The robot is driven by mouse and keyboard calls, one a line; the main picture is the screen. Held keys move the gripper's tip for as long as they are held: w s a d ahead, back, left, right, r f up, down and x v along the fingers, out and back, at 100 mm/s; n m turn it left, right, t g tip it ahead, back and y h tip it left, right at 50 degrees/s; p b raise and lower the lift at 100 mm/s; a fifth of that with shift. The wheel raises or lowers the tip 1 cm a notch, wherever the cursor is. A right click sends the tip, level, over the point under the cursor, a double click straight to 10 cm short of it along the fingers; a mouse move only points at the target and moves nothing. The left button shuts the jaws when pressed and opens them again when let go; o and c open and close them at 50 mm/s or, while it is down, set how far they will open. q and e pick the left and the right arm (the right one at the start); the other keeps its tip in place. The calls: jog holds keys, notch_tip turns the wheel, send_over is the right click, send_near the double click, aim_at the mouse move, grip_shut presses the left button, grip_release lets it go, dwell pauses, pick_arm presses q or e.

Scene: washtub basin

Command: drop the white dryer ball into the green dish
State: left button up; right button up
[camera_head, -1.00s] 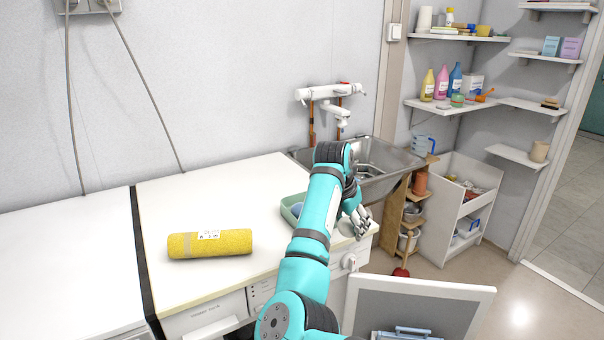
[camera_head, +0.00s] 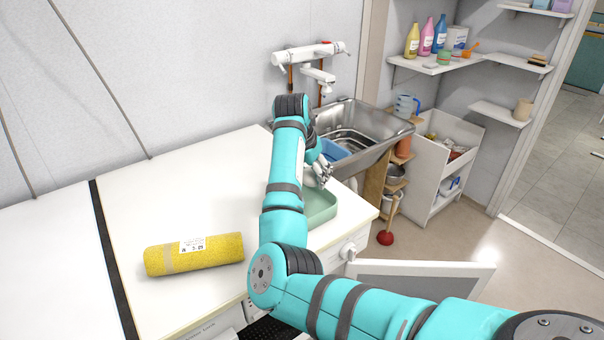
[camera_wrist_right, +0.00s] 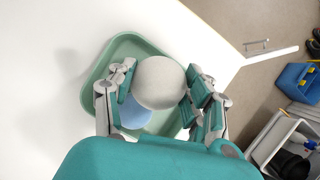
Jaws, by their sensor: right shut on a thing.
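In the right wrist view the white dryer ball (camera_wrist_right: 159,82) sits between the two fingers of my right gripper (camera_wrist_right: 160,92), which is shut on it. The green dish (camera_wrist_right: 98,72) lies behind the ball in that view, on the white worktop, with a blue round thing (camera_wrist_right: 135,114) in it. In the head view my right gripper (camera_head: 320,172) is by the green dish (camera_head: 320,208), which is partly covered by my arm. The ball cannot be made out in the head view. My left gripper is not in view.
A yellow roll (camera_head: 194,254) lies on the white worktop (camera_head: 180,200). A steel sink (camera_head: 385,135) with a blue container (camera_head: 335,149) stands behind the dish, under a white tap (camera_head: 308,54). A wooden rack (camera_head: 374,188) and a red plunger (camera_head: 386,237) are at the right.

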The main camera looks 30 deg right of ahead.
aim_at(312, 188)
jog(key=shift+w+f, duration=0.1)
jog(key=shift+w, duration=0.1)
jog(key=shift+d+f+b, duration=0.1)
jog(key=shift+f+b, duration=0.2)
jog(key=shift+f, duration=0.1)
jog(key=shift+s+f+b, duration=0.2)
jog(key=shift+f+b, duration=0.2)
jog(key=shift+f, duration=0.15)
jog(key=shift+s+f+b, duration=0.2)
jog(key=shift+f+b, duration=0.15)
jog(key=shift+f, duration=0.25)
jog(key=shift+w, duration=0.25)
jog(key=shift+s+a+f+b, duration=0.25)
jog(key=shift+f+b, duration=0.15)
jog(key=shift+f, duration=0.15)
jog(key=o, duration=1.1)
jog(key=shift+w+d+f, duration=0.1)
jog(key=shift+f, duration=0.1)
